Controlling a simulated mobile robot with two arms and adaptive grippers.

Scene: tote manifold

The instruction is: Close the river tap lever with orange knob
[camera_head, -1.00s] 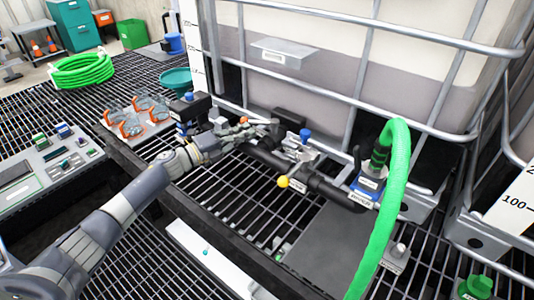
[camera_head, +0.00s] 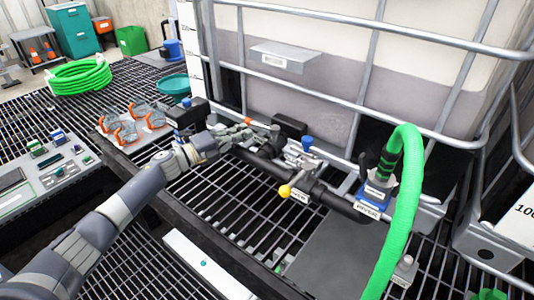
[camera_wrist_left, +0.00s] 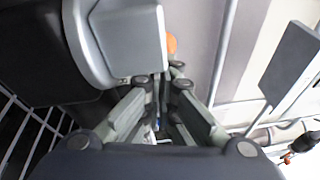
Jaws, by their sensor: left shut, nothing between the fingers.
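The orange knob (camera_head: 248,121) is at the end of a lever on the dark pipe manifold (camera_head: 262,161), in front of the tank. My left gripper (camera_head: 246,132) is beside the manifold's left end, close to the knob. Its fingers are shut with nothing between them. In the left wrist view the knob (camera_wrist_left: 172,43) shows just beyond the fingertips (camera_wrist_left: 168,72), partly hidden by a grey block. I cannot tell whether the fingers touch the knob or lever. My right gripper is in neither view.
A yellow-knobbed lever (camera_head: 285,191) and a blue-topped fitting (camera_head: 307,143) are farther right on the manifold. A green hose (camera_head: 402,215) rises from its right end. The tank's metal cage (camera_head: 365,80) stands close behind. Safety glasses (camera_head: 127,131) lie left of the arm.

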